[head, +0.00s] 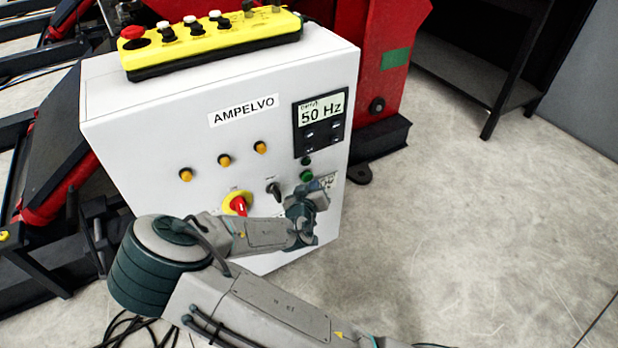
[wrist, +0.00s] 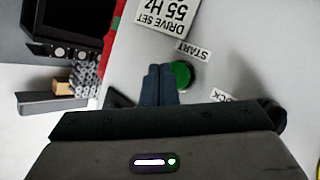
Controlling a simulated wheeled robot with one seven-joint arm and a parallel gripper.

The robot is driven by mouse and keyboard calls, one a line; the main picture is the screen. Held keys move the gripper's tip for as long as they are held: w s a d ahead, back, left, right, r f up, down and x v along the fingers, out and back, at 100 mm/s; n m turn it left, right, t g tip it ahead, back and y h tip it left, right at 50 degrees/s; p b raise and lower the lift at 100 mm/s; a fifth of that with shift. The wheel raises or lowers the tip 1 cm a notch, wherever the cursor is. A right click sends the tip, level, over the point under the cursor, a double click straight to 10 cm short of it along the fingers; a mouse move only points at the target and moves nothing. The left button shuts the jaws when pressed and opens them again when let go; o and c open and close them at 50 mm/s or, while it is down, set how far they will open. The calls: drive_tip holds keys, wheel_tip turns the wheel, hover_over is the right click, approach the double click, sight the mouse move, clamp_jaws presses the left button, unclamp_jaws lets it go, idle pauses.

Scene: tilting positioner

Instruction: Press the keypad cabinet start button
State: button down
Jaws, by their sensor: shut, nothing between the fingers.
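The keypad cabinet (head: 150,130) is a white box marked AMPELVO. A green button (head: 306,176) sits on its front below the display panel, just above my gripper. In the wrist view the green button (wrist: 182,74) is next to a START label (wrist: 194,52). My gripper (wrist: 158,68) is shut and empty. Its fingertips appear beside the button, at its left edge, and cover a little of that edge in the picture. Whether they touch the button or the cabinet face cannot be told. In the head view my wrist hides the fingertips.
The display panel (head: 321,123) reads 50 Hz; a label (wrist: 169,12) reads DRIVE SET 55 HZ. A black selector (head: 274,190), a red-and-yellow switch (head: 237,204) and orange lamps (head: 224,160) are nearby. A yellow control box (head: 213,40) lies on top. Floor at right is clear.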

drive_tip(key=shift+w, duration=0.1)
drive_tip(key=shift+w+a, duration=0.2)
drive_tip(key=shift+a, duration=0.05)
drive_tip(key=shift+w+a, duration=0.25)
drive_tip(key=shift+w, duration=0.15)
idle(0.7)
drive_tip(key=shift+s+d, duration=0.1)
drive_tip(key=shift+s, duration=0.05)
drive_tip(key=shift+s+d, duration=0.4)
drive_tip(key=shift+s, duration=0.2)
drive_tip(key=s+d, duration=0.1)
drive_tip(key=s, duration=0.1)
drive_tip(key=s+d, duration=0.1)
drive_tip(key=s, duration=0.1)
drive_tip(key=shift+d, duration=0.4)
idle(0.8)
